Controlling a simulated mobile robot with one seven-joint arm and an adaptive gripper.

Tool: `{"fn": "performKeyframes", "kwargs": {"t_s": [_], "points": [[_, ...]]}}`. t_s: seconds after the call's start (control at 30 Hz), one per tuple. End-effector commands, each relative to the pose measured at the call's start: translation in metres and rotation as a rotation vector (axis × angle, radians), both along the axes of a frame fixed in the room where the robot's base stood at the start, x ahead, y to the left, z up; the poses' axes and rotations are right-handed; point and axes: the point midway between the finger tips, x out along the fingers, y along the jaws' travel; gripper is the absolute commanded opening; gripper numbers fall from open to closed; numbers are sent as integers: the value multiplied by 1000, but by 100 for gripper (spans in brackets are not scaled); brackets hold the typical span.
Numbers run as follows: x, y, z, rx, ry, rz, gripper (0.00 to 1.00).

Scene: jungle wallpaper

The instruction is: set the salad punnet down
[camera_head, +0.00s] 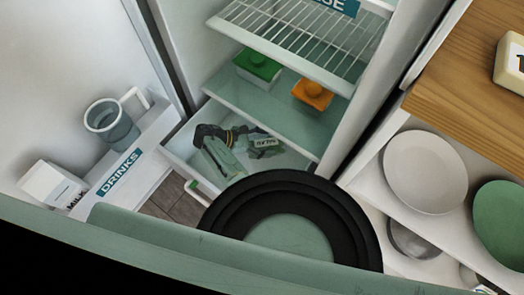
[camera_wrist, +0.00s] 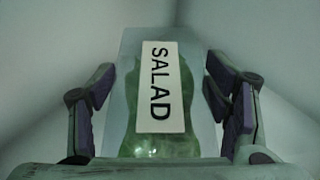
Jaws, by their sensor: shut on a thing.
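The salad punnet (camera_wrist: 158,145) is a clear box with green contents and a white SALAD label. It fills the middle of the wrist view. My gripper (camera_wrist: 161,85) is shut on it, with one dark finger at each side. In the head view the punnet (camera_head: 266,146) shows small inside the pulled-out bottom drawer (camera_head: 292,160) of the fridge, beside my gripper (camera_head: 246,140). Whether its underside touches the drawer floor cannot be told.
A green box (camera_head: 258,66) and an orange box (camera_head: 312,94) stand on the shelf above the drawer. The open door's DRINKS rack (camera_head: 125,172) holds a jug (camera_head: 112,125) and a milk carton (camera_head: 52,186). Plates (camera_head: 424,170) stand at the right. Pale walls surround the punnet closely.

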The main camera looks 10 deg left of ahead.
Motion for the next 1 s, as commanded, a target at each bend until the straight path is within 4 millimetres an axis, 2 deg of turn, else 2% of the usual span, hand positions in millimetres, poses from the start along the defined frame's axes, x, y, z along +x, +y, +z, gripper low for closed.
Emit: {"fn": "performKeyframes", "kwargs": {"t_s": [0.03, 0.17, 0.4, 0.87, 0.9, 1.0], "points": [[1, 0, -11, -1, -1, 1, 38], [1, 0, -21, 0, -2, 0, 38], [1, 0, -56, -1, 0, 1, 38], [1, 0, -64, 1, -1, 0, 38], [0, 0, -64, 1, -1, 0, 72], [0, 0, -63, 1, -1, 0, 78]]}}
